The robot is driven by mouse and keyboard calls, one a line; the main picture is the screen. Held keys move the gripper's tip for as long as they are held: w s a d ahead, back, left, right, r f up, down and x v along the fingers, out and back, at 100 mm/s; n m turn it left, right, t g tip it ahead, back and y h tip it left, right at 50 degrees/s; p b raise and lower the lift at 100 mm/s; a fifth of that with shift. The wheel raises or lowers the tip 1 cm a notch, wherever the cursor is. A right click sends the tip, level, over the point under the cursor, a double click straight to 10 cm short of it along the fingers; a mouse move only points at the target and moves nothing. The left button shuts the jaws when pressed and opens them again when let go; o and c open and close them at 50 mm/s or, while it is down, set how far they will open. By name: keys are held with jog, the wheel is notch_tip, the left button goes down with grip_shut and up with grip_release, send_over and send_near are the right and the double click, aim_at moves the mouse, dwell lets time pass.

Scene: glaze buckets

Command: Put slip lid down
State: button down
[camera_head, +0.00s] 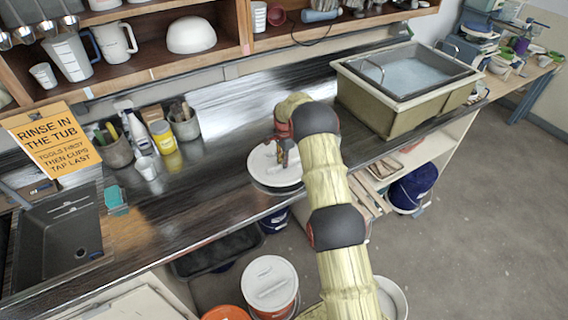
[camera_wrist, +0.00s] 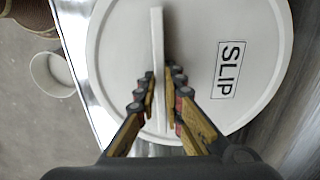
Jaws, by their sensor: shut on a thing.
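The slip lid (camera_wrist: 262,100) is a round white disc with a raised bar handle and a label reading SLIP, seen large in the wrist view. In the head view the lid (camera_head: 264,172) is at the front part of the dark counter, partly hidden by my arm. My gripper (camera_wrist: 160,98) is shut on the lid's bar handle, one finger on each side. In the head view my gripper (camera_head: 283,152) is above the lid. I cannot tell whether the lid touches the counter.
The dark counter (camera_head: 215,205) has free room left of the lid. A yellow jar (camera_head: 163,138) and tool pots stand behind. A sink (camera_head: 60,235) is at left and a tub (camera_head: 400,85) at back right. A white-lidded bucket (camera_head: 270,284) stands below the counter.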

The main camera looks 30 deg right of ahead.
jog(key=shift+f, duration=0.35)
jog(key=shift+f, duration=0.2)
jog(key=c, duration=2)
grip_release()
jog(key=shift+r, duration=0.1)
jog(key=shift+o, duration=0.5)
jog(key=shift+r, duration=0.1)
